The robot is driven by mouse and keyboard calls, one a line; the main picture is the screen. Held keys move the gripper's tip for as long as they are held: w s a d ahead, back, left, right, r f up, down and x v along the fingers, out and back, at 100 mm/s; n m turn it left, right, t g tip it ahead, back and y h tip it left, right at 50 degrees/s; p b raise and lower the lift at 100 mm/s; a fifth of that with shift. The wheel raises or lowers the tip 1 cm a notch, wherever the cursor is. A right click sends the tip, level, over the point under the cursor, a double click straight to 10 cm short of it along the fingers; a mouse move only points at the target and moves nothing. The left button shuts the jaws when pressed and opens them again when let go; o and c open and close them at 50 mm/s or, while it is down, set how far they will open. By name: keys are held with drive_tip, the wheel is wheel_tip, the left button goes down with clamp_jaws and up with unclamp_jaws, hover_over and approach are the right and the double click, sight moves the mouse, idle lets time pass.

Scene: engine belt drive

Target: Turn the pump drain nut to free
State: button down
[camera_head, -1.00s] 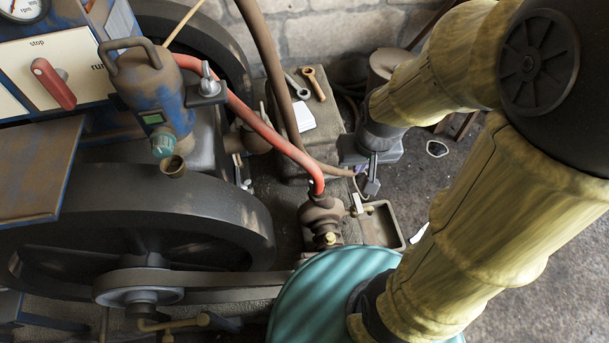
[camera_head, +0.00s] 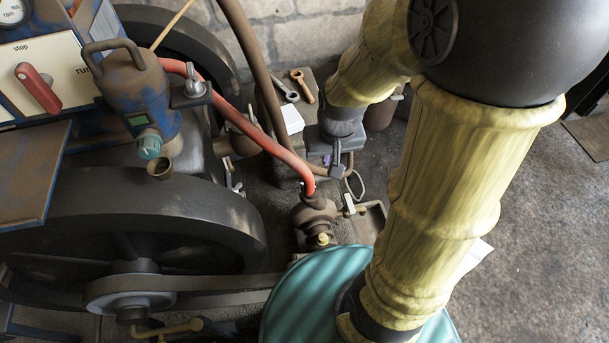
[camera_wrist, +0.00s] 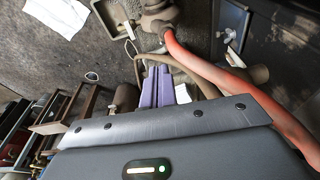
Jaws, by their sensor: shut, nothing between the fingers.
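The pump (camera_head: 314,214) stands below the end of the red hose in the head view, with a brass nut (camera_head: 322,239) on its lower front. I cannot tell for certain that this is the drain nut. The pump body also shows at the top of the wrist view (camera_wrist: 158,20); the nut is not clear there. My gripper (camera_head: 337,168) is above and behind the pump, apart from it. In the wrist view its purple fingers (camera_wrist: 157,84) are shut together with nothing between them.
The red hose (camera_head: 265,139) runs close to the left of my gripper. A valve with a pale lever (camera_head: 349,205) and a shallow metal tray (camera_head: 373,222) sit right of the pump. Two wrenches (camera_head: 302,86) lie on the block behind. The flywheel (camera_head: 215,215) is at left.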

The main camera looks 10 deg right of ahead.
drive_tip(key=w+f+m+g+b, duration=0.2)
drive_tip(key=w+f+b, duration=0.1)
drive_tip(key=w+f, duration=0.7)
drive_tip(key=w+f+m+g+y+b, duration=0.1)
drive_tip(key=w+f+m+g+b, duration=0.1)
drive_tip(key=w+f, duration=0.8)
wheel_tip(320, 180, down, 5)
drive_tip(key=shift+w+d+r+m+g+b, duration=0.2)
drive_tip(key=shift+w+m+g+b, duration=0.1)
drive_tip(key=shift+m+b, duration=0.45)
drive_tip(key=shift+f, duration=0.1)
drive_tip(key=b+x, duration=0.2)
drive_tip(key=x, duration=0.3)
drive_tip(key=b+x, duration=0.2)
drive_tip(key=x, duration=0.3)
drive_tip(key=shift+a, duration=0.2)
